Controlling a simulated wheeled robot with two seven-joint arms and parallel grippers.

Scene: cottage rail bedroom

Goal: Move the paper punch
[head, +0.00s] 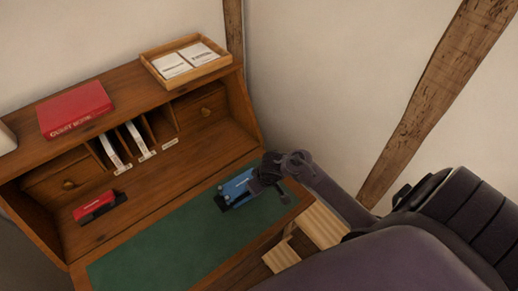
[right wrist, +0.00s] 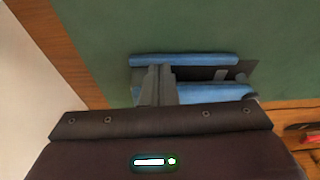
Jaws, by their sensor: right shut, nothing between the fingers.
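The blue paper punch (head: 237,187) with a dark base lies on the green desk mat (head: 150,248), near its right end. In the right wrist view its blue bars (right wrist: 190,60) lie across the middle, partly hidden by my fingers. My right gripper (head: 262,178) is at the punch's right end in the head view and hides that end. In the right wrist view the gripper's fingers (right wrist: 157,80) are together over the punch, with nothing held between them. Whether they touch it cannot be told. My left gripper is not in view.
A red and black desk item (head: 98,205) lies left on the wooden desk (head: 160,190). Pigeonholes hold white papers (head: 138,140). A red guest book (head: 75,108) and a wooden tray (head: 190,62) with cards sit on top. The mat's left and middle are clear.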

